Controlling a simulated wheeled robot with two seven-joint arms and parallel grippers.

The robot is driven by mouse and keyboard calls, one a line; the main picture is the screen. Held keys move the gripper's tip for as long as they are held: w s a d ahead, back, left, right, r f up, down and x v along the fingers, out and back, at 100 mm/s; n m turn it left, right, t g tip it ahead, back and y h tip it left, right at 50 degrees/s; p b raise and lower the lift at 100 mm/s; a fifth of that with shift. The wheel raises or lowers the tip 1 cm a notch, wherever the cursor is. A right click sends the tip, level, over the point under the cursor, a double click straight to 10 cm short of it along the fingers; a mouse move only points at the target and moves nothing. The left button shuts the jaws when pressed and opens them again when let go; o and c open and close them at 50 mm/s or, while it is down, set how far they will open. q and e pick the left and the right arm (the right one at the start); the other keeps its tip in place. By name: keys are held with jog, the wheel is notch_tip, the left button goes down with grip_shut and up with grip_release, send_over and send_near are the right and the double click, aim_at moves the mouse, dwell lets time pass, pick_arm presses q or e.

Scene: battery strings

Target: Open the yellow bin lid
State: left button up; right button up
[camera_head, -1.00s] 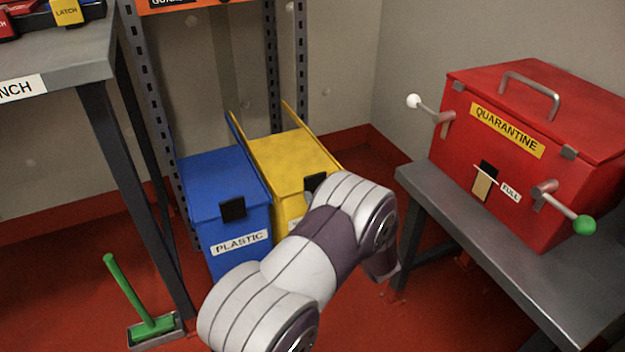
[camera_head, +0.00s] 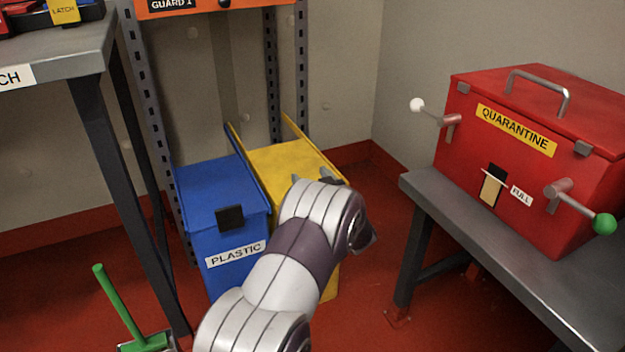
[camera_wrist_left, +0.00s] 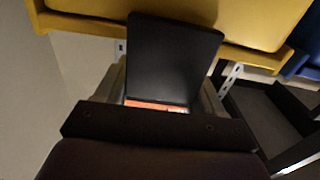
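The yellow bin (camera_head: 327,285) stands right of the blue bin, its yellow lid (camera_head: 285,158) lying shut. My left arm hides most of the bin's front. My left gripper (camera_head: 311,177) is at the lid's front edge, with two grey fingertips showing apart beyond the wrist. In the left wrist view, a black tab (camera_wrist_left: 175,58) stands in front of the yellow surface (camera_wrist_left: 275,22), between the grey fingers of my left gripper (camera_wrist_left: 163,85). The fingers look open on either side of the tab; contact cannot be made out. My right gripper is out of view.
The blue bin (camera_head: 235,275), marked PLASTIC, stands close at the left. A grey table (camera_head: 425,190) with a red QUARANTINE box (camera_head: 465,165) is at the right. A workbench (camera_head: 70,60) and a green-handled tool (camera_head: 118,305) are at the left. Red floor lies between.

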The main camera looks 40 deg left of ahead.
aim_at(306, 170)
pick_arm(q)
jog(key=p+x, duration=0.1)
jog(key=x, duration=0.3)
jog(key=shift+w, duration=0.1)
jog(key=o, duration=1.4)
